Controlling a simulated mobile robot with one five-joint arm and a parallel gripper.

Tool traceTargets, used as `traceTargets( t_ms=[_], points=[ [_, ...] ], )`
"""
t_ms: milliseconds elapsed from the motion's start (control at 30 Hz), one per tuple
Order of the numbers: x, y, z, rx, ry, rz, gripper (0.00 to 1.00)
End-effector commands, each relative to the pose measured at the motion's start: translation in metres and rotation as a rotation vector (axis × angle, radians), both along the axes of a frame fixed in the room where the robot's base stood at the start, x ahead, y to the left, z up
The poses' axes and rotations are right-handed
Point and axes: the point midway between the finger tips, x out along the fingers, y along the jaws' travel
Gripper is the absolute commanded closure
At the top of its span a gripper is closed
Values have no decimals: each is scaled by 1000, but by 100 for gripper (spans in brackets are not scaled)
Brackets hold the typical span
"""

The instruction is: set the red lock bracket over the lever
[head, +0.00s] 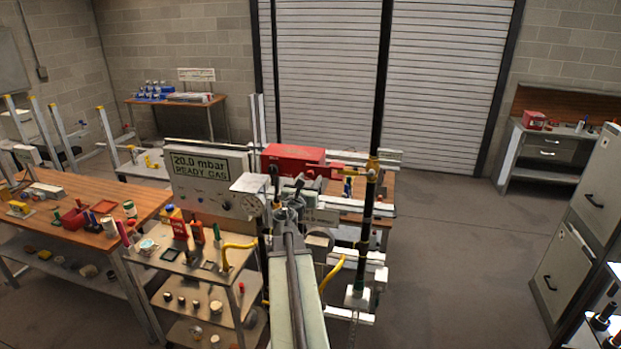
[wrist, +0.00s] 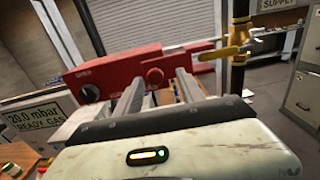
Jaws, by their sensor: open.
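The red lock bracket (wrist: 182,69) shows in the wrist view as a red piece with a round knob, in front of a longer red body with a black dial. Their exact boundary is hard to tell. In the head view the bracket (head: 317,172) is partly hidden by my arm. The yellow lever (wrist: 221,52) lies just right of the bracket on a vertical pipe; it also shows in the head view (head: 353,168). My gripper (wrist: 160,84) is open, its two fingers pointing at the bracket on either side of the knob. Contact cannot be told.
A grey meter box (head: 208,180) reading 20.0 mbar stands left of my arm. A dark vertical pipe (head: 378,110) rises right of the bracket. A wooden bench (head: 85,235) and a cart (head: 190,262) with small parts stand left. The floor at right is open.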

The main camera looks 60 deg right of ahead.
Motion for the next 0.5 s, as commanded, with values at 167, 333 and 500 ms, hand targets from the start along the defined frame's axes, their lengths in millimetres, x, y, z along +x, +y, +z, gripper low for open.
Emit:
traceTargets(
  t_ms=[167,333,500],
  points=[
    [10,-13,0,0,0,10,54],
    [13,-14,0,0,0,16,54],
    [14,-13,0,0,0,18,59]
  ],
)
